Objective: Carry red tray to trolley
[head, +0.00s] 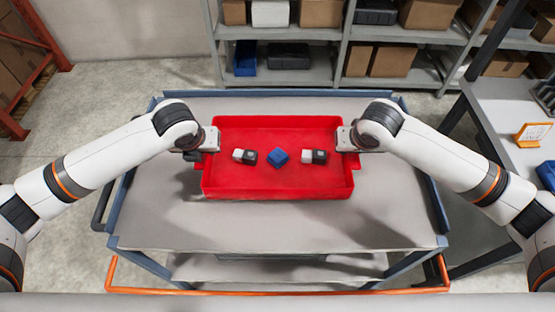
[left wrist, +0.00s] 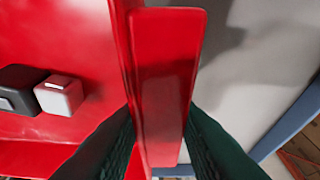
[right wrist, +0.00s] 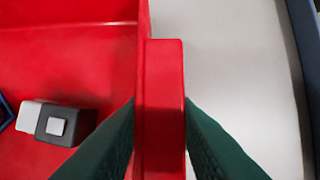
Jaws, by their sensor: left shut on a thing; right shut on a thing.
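The red tray (head: 240,184) is over the grey top of the trolley (head: 290,233), level, with a blue block (head: 278,157) and two white-and-black items (head: 245,156) (head: 314,156) inside. I cannot tell whether the tray rests on the top or hangs just above it. My left gripper (head: 203,148) is shut on the tray's left handle, which shows between the fingers in the left wrist view (left wrist: 165,85). My right gripper (head: 350,146) is shut on the right handle, seen in the right wrist view (right wrist: 164,100).
The trolley has blue-grey edge rails (head: 437,195) and an orange bar (head: 280,291) along its near side. A shelf with boxes (head: 390,62) stands behind. A table with an orange-framed sign (head: 532,135) is at the right. The trolley top is bare around the tray.

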